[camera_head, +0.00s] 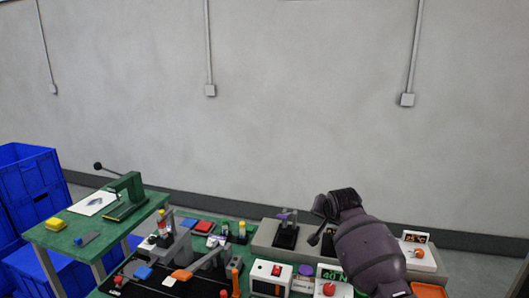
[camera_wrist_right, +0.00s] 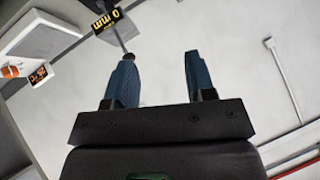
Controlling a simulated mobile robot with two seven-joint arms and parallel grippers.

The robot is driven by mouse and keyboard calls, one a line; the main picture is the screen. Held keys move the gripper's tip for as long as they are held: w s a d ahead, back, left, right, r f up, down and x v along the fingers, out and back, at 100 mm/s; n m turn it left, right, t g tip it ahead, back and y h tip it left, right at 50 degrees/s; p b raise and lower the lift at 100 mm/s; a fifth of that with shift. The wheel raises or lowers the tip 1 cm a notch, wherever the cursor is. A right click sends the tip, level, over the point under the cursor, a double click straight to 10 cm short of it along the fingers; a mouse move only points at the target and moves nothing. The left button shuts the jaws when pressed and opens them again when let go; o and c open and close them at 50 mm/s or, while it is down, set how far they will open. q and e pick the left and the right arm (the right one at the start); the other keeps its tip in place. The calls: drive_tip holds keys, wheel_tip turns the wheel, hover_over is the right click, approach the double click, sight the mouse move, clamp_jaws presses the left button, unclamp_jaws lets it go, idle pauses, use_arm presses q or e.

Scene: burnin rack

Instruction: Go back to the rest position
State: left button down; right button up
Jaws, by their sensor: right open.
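My right arm (camera_head: 370,245) comes in from the lower right in the head view, above the right part of the bench. My right gripper (camera_wrist_right: 152,78) shows in the right wrist view with its two blue fingers apart and nothing between them. A thin grey rod with a dark round end stands close to the left finger; I cannot tell whether they touch. In the head view the fingertips of this gripper are not clearly made out. My left gripper is not in view.
A green table (camera_head: 60,238) with a green press (camera_head: 128,195) stands at the left, beside blue crates (camera_head: 28,185). The bench holds a white box with a red button (camera_head: 272,278), a display reading 40 (camera_head: 328,275) and several small fixtures.

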use_arm(q)
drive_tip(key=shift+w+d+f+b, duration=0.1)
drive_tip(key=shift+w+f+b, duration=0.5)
drive_tip(key=shift+b, duration=0.65)
use_arm(e)
drive_tip(key=s+d+f+n, duration=0.2)
drive_tip(key=s+f, duration=0.6)
drive_tip(key=s, duration=0.7)
drive_tip(key=s+d+f+n+t, duration=0.1)
drive_tip(key=s+d+f, duration=0.3)
drive_tip(key=s+f, duration=0.5)
drive_tip(key=s+d+f+n+t+h, duration=0.1)
drive_tip(key=s+d+f, duration=0.3)
drive_tip(key=s, duration=1.8)
wheel_tip(320, 180, down, 5)
drive_tip(key=shift+r+n, duration=0.15)
drive_tip(key=shift+n, duration=0.65)
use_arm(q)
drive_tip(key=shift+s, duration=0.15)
